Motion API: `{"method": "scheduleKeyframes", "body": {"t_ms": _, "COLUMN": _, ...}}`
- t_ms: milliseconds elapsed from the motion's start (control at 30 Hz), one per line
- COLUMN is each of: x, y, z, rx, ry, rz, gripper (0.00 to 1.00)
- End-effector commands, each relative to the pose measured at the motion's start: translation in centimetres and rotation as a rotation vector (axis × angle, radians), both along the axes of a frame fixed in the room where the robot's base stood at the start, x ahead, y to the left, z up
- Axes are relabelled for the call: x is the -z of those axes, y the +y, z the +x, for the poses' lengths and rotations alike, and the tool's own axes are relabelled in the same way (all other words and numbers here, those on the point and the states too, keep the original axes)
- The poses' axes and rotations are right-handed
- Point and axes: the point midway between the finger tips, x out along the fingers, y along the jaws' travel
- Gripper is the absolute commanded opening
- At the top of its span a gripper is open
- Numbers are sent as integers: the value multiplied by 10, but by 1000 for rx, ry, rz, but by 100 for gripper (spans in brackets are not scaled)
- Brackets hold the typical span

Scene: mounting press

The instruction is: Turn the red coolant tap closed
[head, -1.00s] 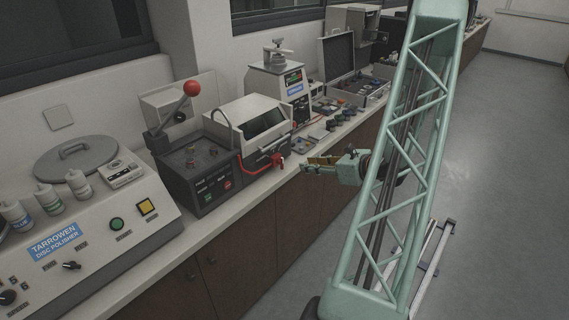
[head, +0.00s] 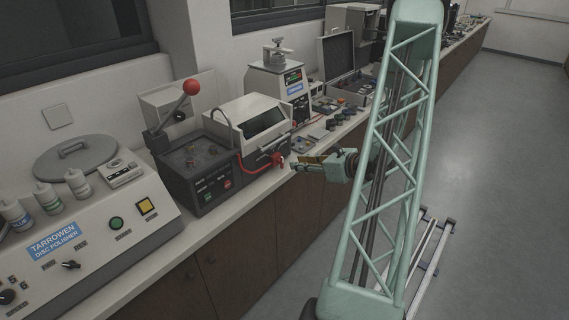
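The red coolant tap (head: 278,160) is on the front right of the grey and white machine (head: 262,122) on the bench, with a red hose (head: 255,170) running to it. My gripper (head: 297,164) points left toward the tap, just to its right and at about the same height. A small gap seems to lie between the fingertips and the tap. The fingers look apart, but they are small here. Nothing is seen between them. The tap's handle is too small to read its exact angle.
The disc polisher (head: 95,215) is at the left. Small jars and pads (head: 335,115) and an open case (head: 340,62) lie further along the bench.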

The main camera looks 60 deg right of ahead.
Motion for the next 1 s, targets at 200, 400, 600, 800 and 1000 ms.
{"method": "scheduleKeyframes", "body": {"t_ms": 200, "x": 10, "y": -1, "z": 23, "rx": -2, "ry": 1, "rz": 1, "gripper": 24}}
{"method": "scheduleKeyframes", "body": {"t_ms": 400, "x": 18, "y": -3, "z": 43, "rx": -2, "ry": 0, "rz": 1, "gripper": 24}}
{"method": "scheduleKeyframes", "body": {"t_ms": 600, "x": 26, "y": -5, "z": 62, "rx": -1, "ry": 0, "rz": 0, "gripper": 24}}
{"method": "scheduleKeyframes", "body": {"t_ms": 800, "x": 32, "y": -7, "z": 75, "rx": -2, "ry": 0, "rz": 1, "gripper": 24}}
{"method": "scheduleKeyframes", "body": {"t_ms": 1000, "x": 33, "y": -7, "z": 79, "rx": -1, "ry": 0, "rz": 1, "gripper": 24}}
